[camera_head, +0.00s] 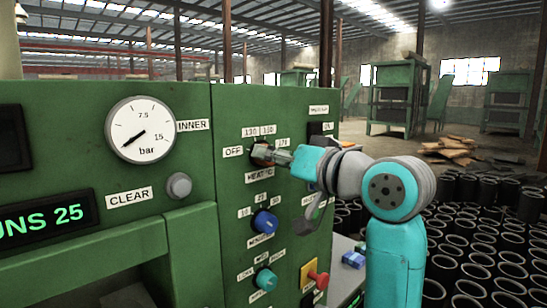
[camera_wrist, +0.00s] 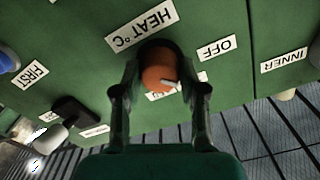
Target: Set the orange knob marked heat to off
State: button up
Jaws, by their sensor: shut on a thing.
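The orange heat knob (camera_wrist: 158,74) sits on the green panel, between the two fingers of my gripper (camera_wrist: 161,68) in the wrist view. My gripper is shut on it. A white pointer mark shows on the knob's lower right in that view; its exact setting is unclear. The OFF label (camera_wrist: 216,48) is to the right of the knob and the HEAT °C label (camera_wrist: 141,28) is above left. In the head view my gripper (camera_head: 268,154) reaches the panel from the right and mostly hides the knob; the OFF label (camera_head: 233,151) is left of it.
Below the heat knob are a blue knob (camera_head: 265,222), a teal knob (camera_head: 265,281) and a red knob on a yellow plate (camera_head: 318,279). A pressure gauge (camera_head: 140,130) and grey button (camera_head: 179,185) are to the left. Black sleeves (camera_head: 480,250) cover the floor at right.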

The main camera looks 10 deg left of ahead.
jog(key=n, duration=0.4)
jog(key=shift+n, duration=0.4)
dwell(0.4)
jog(key=o, duration=1.1)
jog(key=shift+o, duration=0.2)
jog(key=v, duration=1.2)
jog(key=shift+f, duration=0.1)
